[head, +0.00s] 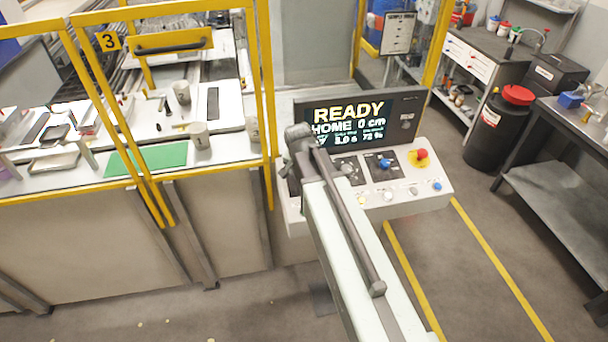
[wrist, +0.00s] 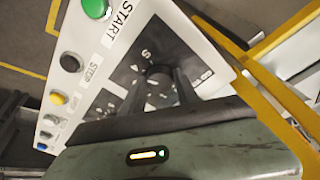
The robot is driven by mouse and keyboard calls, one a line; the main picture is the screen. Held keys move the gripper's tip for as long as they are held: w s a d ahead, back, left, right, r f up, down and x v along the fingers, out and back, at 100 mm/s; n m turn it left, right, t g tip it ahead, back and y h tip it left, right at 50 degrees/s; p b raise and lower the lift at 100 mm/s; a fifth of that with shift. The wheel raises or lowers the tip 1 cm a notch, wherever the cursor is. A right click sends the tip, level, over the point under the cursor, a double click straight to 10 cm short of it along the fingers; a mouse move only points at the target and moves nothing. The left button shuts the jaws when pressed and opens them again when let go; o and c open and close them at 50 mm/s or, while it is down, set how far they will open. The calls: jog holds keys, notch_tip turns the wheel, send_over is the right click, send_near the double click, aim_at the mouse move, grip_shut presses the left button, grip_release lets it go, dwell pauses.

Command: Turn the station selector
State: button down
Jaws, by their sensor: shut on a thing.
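The station selector (wrist: 159,74) is a dark round knob on a black plate with white markings, seen in the wrist view. My gripper (wrist: 160,88) has its two dark fingers on either side of this knob and is shut on it. The small lettering on the plate is too blurred to read, and I cannot tell which mark the knob points at. In the head view the control console (head: 420,196) stands ahead of me. My arm covers its left part there, hiding the selector and my fingertips.
A green START button (wrist: 96,8) sits beside the selector plate. The console also bears a blue knob (head: 384,163), a red emergency button (head: 421,154) and a screen (head: 350,122) reading READY, HOME 0 cm. Yellow posts (head: 262,90) stand left of it.

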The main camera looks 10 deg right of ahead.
jog(key=c, duration=0.9)
grip_release()
jog(key=shift+r, duration=0.1)
jog(key=p+v, duration=0.7)
jog(key=shift+s+r, duration=0.15)
jog(key=shift+r, duration=0.1)
